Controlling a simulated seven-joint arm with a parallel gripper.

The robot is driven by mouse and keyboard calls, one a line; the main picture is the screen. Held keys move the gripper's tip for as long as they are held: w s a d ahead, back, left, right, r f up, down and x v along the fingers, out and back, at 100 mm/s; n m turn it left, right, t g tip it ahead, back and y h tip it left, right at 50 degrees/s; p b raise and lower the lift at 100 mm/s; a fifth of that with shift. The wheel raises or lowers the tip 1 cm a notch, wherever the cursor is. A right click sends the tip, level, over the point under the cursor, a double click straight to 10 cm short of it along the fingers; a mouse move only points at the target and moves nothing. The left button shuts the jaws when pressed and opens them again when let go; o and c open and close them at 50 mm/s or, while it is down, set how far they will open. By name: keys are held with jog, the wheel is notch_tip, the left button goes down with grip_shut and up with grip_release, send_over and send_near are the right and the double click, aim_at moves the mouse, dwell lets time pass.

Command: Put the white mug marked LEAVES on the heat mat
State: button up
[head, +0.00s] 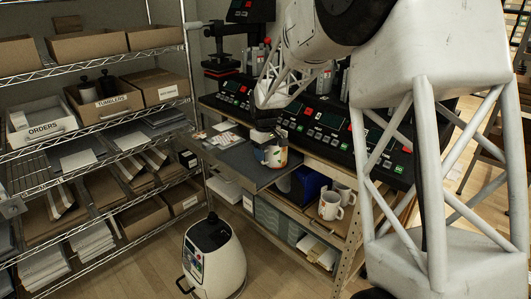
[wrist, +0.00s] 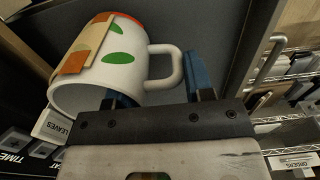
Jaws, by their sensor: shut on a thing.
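A white mug (head: 271,156) with green leaf shapes and orange and tan patches is at my gripper (head: 264,137) in the head view. In the wrist view the mug (wrist: 145,70) lies tilted on its side, its handle between the blue fingers (wrist: 158,82). My gripper is shut on the mug at the handle side; the exact contact is partly hidden. A dark grey flat surface (head: 237,161) lies under and beside the mug; I cannot tell whether it is the heat mat, or whether the mug touches it. A tag reading LEAVES (wrist: 58,126) shows beside the mug.
A row of black control panels (head: 325,125) runs behind the mug. White mugs (head: 331,205) stand on a lower shelf. Wire shelving (head: 95,130) with boxes stands at left. A white rounded machine (head: 213,258) stands on the floor.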

dwell(0.3)
jog(key=o, duration=1.1)
jog(key=shift+f, duration=0.15)
notch_tip(320, 180, up, 12)
jog(key=shift+r, duration=0.2)
dwell(0.6)
